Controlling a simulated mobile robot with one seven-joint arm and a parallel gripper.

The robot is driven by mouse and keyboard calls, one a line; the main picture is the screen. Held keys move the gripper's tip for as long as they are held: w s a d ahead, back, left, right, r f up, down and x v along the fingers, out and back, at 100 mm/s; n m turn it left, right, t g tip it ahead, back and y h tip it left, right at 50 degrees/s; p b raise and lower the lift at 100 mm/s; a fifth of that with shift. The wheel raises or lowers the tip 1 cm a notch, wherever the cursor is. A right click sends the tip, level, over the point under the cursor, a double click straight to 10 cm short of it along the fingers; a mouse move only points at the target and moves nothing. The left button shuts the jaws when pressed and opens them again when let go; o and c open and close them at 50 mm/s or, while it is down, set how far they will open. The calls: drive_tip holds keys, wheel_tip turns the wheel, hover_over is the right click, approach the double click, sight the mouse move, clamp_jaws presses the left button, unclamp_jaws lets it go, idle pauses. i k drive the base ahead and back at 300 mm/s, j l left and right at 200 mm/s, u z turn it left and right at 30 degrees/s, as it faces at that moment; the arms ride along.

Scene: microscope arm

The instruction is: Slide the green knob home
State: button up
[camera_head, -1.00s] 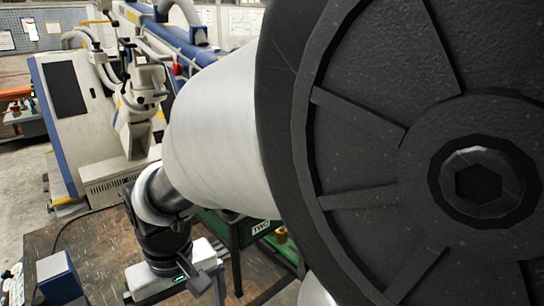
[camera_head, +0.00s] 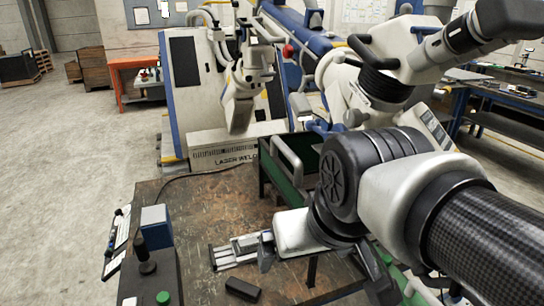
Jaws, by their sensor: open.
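A dark control box (camera_head: 152,284) stands at the table's front left. It carries a bright green round knob or button (camera_head: 163,298) near the bottom edge, and a darker green piece (camera_head: 147,267) at the foot of a black upright handle (camera_head: 139,242). I cannot tell which of these is the task's knob. My gripper (camera_head: 240,259) is to the right of the box, over the table, well apart from both green pieces. Its jaws are open and seem empty; the fingertips are small and partly unclear. My arm covers the right part of the table.
The worn brown table (camera_head: 198,210) has free room behind the box. A small black block (camera_head: 242,290) lies in front of my gripper. A blue-and-white box (camera_head: 155,222) stands at the table's left. A laser welder (camera_head: 225,150) stands behind the table.

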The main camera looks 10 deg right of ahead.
sight(386, 260)
drive_tip(key=l+z, duration=0.75)
drive_tip(key=k+j, duration=0.05)
drive_tip(key=j, duration=0.05)
